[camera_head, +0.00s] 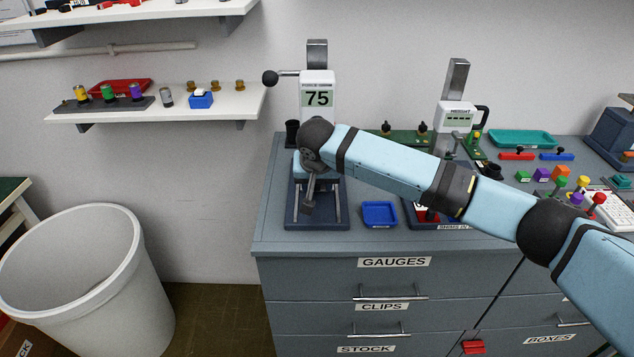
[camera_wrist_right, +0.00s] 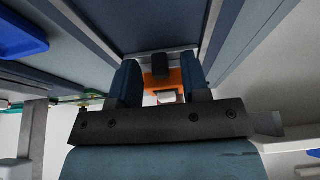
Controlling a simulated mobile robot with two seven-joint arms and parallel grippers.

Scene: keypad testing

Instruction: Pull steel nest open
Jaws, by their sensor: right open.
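The fixture with the "75" display (camera_head: 317,97) stands at the left end of the grey bench, its dark blue base (camera_head: 291,212) and steel rails below. The steel nest is not clearly told apart; my right arm covers the fixture's middle. My right gripper (camera_head: 309,198) is low over the front of this base. In the right wrist view its two fingers (camera_wrist_right: 161,80) are open and spread. An orange part (camera_wrist_right: 176,78) with a dark block (camera_wrist_right: 160,64) and a small white piece (camera_wrist_right: 166,97) show between them. No grip is visible. My left gripper is out of view.
A blue tray (camera_head: 379,213) sits close to the right of the base. A second fixture labelled height (camera_head: 456,117) stands behind my arm. Small coloured parts lie at the right. A white bin (camera_head: 75,275) stands left of the bench. A wall shelf (camera_head: 215,103) hangs at the left.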

